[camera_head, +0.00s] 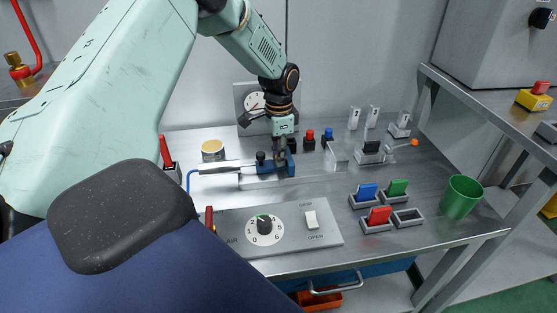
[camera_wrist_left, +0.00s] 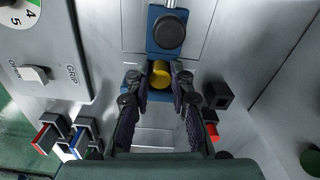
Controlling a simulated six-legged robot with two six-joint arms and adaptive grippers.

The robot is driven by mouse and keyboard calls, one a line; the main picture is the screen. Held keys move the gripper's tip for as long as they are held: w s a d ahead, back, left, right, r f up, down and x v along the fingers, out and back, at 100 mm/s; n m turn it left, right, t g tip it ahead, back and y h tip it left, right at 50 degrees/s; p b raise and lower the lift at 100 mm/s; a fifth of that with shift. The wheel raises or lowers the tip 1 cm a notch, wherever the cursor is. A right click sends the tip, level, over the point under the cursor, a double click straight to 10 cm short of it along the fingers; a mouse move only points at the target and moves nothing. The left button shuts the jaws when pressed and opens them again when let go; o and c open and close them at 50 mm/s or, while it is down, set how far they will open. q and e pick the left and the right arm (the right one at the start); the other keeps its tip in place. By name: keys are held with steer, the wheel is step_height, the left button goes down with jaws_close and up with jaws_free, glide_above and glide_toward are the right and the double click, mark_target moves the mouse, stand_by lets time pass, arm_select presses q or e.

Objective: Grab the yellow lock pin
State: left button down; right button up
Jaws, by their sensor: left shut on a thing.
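The yellow lock pin (camera_wrist_left: 159,75) shows in the left wrist view as a yellow round part between my left gripper's fingertips (camera_wrist_left: 160,80). The gripper is shut on it. The pin stands at the blue block of a fixture (camera_wrist_left: 159,45), next to a black round knob (camera_wrist_left: 169,32). In the head view my left gripper (camera_head: 284,163) is at the right end of the blue block (camera_head: 270,168), and its fingers hide the pin. My right gripper is not in view.
A silver cylinder (camera_head: 220,167) lies left of the block. Black, red and blue connectors (camera_head: 310,140) stand close behind to the right. A control panel (camera_head: 285,237) is in front. Coloured blocks (camera_head: 367,192) and a green cup (camera_head: 461,197) are at the right.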

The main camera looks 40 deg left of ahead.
arm_select(q)
steer(key=shift+w+r, duration=0.1)
step_height(320, 180, up, 10)
steer(key=p, duration=0.2)
steer(key=shift+p, duration=0.3)
stand_by(0.9)
